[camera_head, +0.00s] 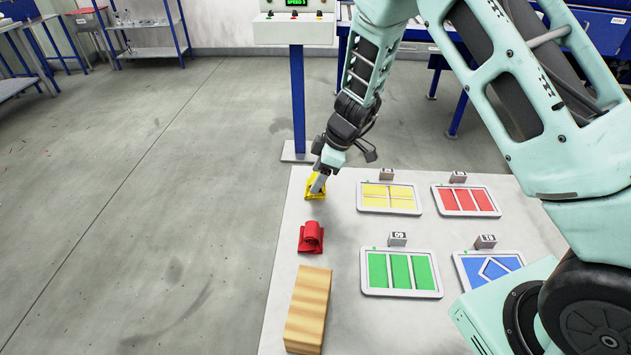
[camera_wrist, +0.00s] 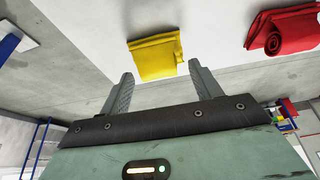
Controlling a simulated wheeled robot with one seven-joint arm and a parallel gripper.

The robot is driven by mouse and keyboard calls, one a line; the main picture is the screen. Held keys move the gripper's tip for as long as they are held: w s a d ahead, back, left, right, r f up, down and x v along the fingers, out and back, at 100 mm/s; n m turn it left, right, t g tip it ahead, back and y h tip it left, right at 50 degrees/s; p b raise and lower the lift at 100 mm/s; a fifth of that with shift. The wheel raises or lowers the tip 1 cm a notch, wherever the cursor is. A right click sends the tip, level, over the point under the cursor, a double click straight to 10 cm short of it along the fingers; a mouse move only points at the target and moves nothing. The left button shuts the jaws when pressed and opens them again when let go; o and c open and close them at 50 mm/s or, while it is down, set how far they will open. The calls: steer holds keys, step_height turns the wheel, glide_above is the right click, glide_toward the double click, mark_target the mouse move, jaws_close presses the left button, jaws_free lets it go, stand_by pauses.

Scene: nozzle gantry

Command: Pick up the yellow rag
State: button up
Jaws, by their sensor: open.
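The yellow rag (camera_head: 314,188) lies on the white table near its back left corner, partly hidden by my gripper in the head view. In the wrist view the folded yellow rag (camera_wrist: 155,56) shows ahead of the fingertips, roughly centred between them. My gripper (camera_head: 319,184) points down at the rag from above. In the wrist view my gripper (camera_wrist: 160,74) has its two fingers wide apart with nothing between them. The rag appears just beyond the fingertips; I cannot tell the exact height gap.
A red rolled rag (camera_head: 311,238) lies just in front of the yellow one, and also shows in the wrist view (camera_wrist: 283,32). A wooden block (camera_head: 308,310) is nearer. Framed yellow, red, green and blue trays (camera_head: 389,212) fill the table's right. A control post (camera_head: 298,100) stands behind.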

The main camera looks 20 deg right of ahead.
steer(key=shift+x, duration=0.95)
steer(key=c, duration=0.6)
steer(key=shift+r, duration=0.1)
step_height(320, 180, up, 10)
steer(key=shift+f+b, duration=0.1)
steer(key=shift+b, duration=0.6)
